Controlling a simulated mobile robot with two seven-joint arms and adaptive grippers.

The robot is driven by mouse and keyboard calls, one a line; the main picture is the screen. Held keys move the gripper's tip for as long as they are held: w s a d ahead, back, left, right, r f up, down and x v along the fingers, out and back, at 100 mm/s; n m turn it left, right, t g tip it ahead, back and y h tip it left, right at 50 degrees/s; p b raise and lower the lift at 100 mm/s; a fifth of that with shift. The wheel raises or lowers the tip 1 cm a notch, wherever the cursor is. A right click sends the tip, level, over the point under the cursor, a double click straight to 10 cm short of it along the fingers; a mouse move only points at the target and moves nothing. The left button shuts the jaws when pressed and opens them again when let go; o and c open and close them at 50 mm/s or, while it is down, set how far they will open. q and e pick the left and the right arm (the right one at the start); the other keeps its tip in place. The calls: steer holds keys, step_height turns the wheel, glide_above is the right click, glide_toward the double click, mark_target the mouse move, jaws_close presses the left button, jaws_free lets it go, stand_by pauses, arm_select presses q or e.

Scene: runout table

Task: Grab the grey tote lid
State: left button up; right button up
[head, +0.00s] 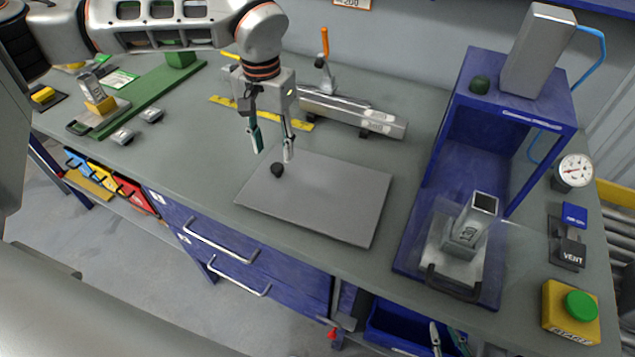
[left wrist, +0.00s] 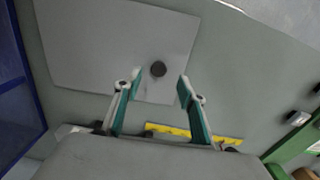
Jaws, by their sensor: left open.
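The grey tote lid (head: 325,200) lies flat on the table as a thin plate with a small dark knob (head: 277,170) near its far left corner. My left gripper (head: 272,152) is open and empty, pointing down just above the knob. In the wrist view the knob lies beyond the fingertips (left wrist: 158,82), roughly between them. What looks like my right gripper (head: 446,332) shows only by its fingertips at the bottom edge; its opening is unclear.
A blue press frame (head: 466,150) with a metal block (head: 470,230) stands right of the lid. A metal rail with an orange-handled clamp (head: 325,65) and a yellow ruler (head: 240,108) lie behind it. A green button box (head: 570,312) is at front right. Bare table surrounds the lid.

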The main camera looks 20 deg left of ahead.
mark_target(277, 166)
arm_select(q)
step_height(277, 166, down, 7)
steer(key=shift+w+d+r, duration=0.1)
jaws_close()
stand_by(0.3)
